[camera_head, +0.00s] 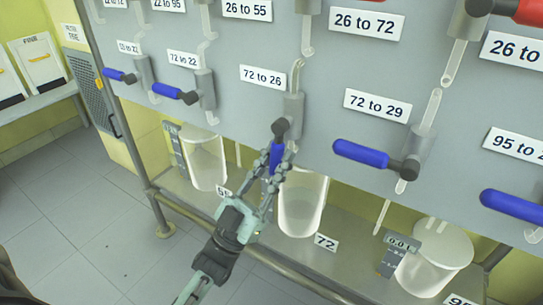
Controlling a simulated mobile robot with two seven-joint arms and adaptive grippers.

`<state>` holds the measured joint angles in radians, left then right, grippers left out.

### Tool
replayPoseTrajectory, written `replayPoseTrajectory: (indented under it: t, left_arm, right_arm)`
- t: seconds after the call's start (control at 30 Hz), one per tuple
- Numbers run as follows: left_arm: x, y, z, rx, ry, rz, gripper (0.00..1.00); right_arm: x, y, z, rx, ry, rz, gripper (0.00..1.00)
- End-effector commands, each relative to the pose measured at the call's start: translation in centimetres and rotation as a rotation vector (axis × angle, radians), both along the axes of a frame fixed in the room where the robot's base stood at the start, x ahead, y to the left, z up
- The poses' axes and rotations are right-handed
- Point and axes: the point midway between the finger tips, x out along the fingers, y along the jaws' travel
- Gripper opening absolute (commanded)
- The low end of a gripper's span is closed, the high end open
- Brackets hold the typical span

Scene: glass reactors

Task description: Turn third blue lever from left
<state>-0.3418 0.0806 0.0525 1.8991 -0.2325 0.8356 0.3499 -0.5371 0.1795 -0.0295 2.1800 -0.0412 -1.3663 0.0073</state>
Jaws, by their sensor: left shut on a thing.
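The third blue lever from the left (276,155) is on the valve under the "72 to 26" label (263,77). Its handle points down, while the other blue levers lie roughly sideways. My left gripper (278,164) reaches up from below, with its fingers on either side of this handle, shut on it. The fingers hide part of the handle. My right gripper is not in view.
Other blue levers (362,153) sit on the grey panel (330,105) to either side. Glass vessels (303,205) stand on a shelf below the panel. A metal rail (183,207) runs along the front. Open tiled floor (75,215) lies to the left.

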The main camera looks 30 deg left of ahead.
Motion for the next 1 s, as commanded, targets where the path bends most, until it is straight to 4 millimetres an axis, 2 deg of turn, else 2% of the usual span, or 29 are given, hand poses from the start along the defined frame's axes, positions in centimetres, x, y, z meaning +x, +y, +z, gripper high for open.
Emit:
replayPoseTrajectory:
  t: [0.2, 0.57, 0.6, 0.73, 1.0]
  left_arm:
    - [-0.04, -0.23, -0.19, -0.029, 0.006, 0.000, 0.00]
    - [-0.06, -0.25, -0.21, -0.031, 0.006, 0.000, 0.00]
    - [-0.06, -0.26, -0.21, -0.031, 0.006, 0.000, 0.24]
    - [-0.05, -0.24, -0.16, -0.031, 0.005, 0.000, 0.40]
    - [-0.04, -0.24, -0.08, -0.030, 0.003, -0.001, 0.42]
  right_arm:
    - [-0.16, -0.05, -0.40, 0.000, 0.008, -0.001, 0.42]
    - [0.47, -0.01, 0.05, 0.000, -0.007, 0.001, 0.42]
    - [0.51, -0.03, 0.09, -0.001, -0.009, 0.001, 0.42]
    - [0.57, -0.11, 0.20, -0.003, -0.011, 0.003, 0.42]
    - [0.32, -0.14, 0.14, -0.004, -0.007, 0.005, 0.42]
